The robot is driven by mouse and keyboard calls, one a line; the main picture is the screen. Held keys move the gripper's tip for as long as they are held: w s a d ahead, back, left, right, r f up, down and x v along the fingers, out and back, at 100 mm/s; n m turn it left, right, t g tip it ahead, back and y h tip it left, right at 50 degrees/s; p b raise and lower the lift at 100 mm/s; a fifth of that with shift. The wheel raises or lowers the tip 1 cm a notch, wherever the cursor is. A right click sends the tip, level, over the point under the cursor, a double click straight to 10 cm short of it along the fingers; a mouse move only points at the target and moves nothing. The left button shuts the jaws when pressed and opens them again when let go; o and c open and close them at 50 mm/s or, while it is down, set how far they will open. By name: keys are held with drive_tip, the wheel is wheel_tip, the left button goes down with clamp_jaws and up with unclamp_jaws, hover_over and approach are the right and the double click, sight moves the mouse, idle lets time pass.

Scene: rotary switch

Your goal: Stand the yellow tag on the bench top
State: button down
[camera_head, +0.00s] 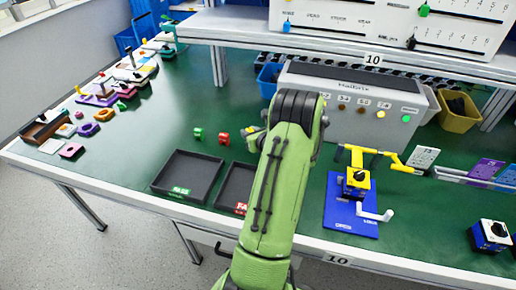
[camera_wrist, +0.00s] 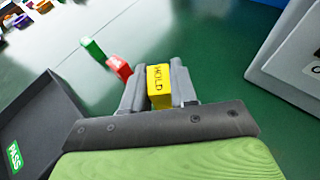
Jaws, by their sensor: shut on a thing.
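The yellow tag (camera_wrist: 158,92), marked HOLD, is between the two grey fingers of my gripper (camera_wrist: 158,72) in the wrist view. The fingers are shut on it. It appears to be over the green bench top (camera_wrist: 215,60); whether its lower end touches the bench is hidden. In the head view my green arm covers most of the gripper, and I cannot clearly make out the tag there.
A green tag (camera_head: 199,133) and a red tag (camera_head: 223,138) are on the bench left of my arm. The black PASS tray (camera_head: 188,176) and another tray (camera_head: 236,188) lie in front. A grey machine (camera_head: 352,105) stands behind; a blue switch fixture (camera_head: 350,215) is right.

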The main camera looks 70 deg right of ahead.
wheel_tip(320, 180, down, 4)
drive_tip(key=shift+f+b, duration=0.1)
drive_tip(key=shift+b, duration=0.6)
drive_tip(key=shift+f, duration=0.1)
drive_tip(key=c, duration=0.9)
unclamp_jaws()
drive_tip(key=shift+r, duration=0.35)
drive_tip(key=p+v, duration=0.1)
drive_tip(key=v, duration=1.1)
drive_tip(key=shift+s+a+f, duration=0.1)
drive_tip(key=shift+f, duration=0.1)
